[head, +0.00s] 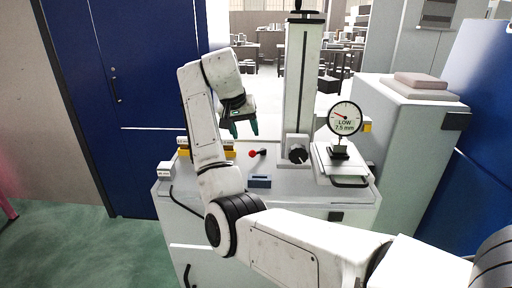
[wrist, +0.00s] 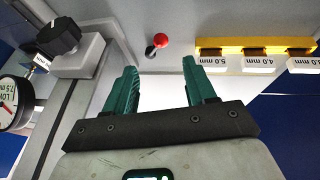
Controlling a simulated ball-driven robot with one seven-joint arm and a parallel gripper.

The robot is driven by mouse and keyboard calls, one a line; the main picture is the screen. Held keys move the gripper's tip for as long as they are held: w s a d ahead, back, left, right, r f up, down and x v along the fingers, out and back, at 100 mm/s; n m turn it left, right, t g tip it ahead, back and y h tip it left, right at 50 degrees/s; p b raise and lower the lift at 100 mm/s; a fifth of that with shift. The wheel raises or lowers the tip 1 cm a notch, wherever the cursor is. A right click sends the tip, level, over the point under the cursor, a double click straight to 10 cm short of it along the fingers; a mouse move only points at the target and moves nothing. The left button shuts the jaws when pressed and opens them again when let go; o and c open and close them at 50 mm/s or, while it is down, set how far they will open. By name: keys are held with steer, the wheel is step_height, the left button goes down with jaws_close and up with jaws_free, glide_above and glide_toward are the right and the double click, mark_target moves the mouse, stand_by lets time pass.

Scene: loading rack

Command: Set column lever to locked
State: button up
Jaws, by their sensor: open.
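A short lever with a red ball end (head: 253,153) and a dark stem sits on the bench top beside the column's foot. It also shows in the wrist view as a red ball (wrist: 160,40), just beyond the fingertips. The upright column (head: 302,80) carries a black knob (head: 297,154) on its foot; the knob also shows at upper left in the wrist view (wrist: 58,37). I cannot read any lock marking. My gripper (head: 244,132) has green fingers spread apart, also in the wrist view (wrist: 160,68). It is open, empty and apart from the lever.
A dial gauge (head: 345,118) reading LOW 7.5 mm stands right of the column. A yellow rack (wrist: 250,44) holds blocks labelled 5.0 mm and 4.0 mm. A grey cabinet (head: 405,150) stands at right.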

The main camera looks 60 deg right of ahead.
mark_target(252, 151)
steer(key=p+x, duration=0.1)
steer(key=x, duration=0.9)
steer(key=shift+f, duration=0.1)
jaws_close()
stand_by(0.4)
